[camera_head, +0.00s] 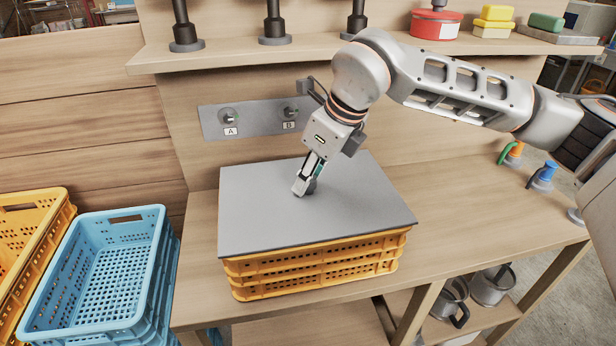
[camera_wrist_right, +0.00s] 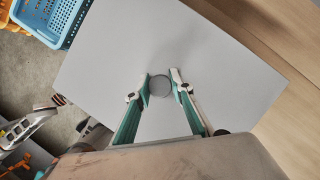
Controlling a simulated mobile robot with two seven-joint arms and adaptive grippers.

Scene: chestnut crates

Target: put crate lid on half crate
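The crate lid (camera_head: 270,215) is a flat grey plate with a round knob. It lies over the yellow-orange half crate (camera_head: 315,272) on the bench and looks level with its rim, with no clear gap. In the right wrist view the lid (camera_wrist_right: 110,60) fills the middle, with its knob (camera_wrist_right: 160,85) between the fingertips. My right gripper (camera_head: 307,187) comes down from above. Its fingers (camera_wrist_right: 161,84) are drawn in on both sides of the knob and appear to hold it. The crate's inside is hidden by the lid. My left gripper is not in view.
Blue crates (camera_head: 105,270) and a yellow crate (camera_head: 30,240) stand to the left. Behind the lid is a grey panel (camera_head: 212,122) with knobs A and B. A shelf (camera_head: 235,57) runs above it.

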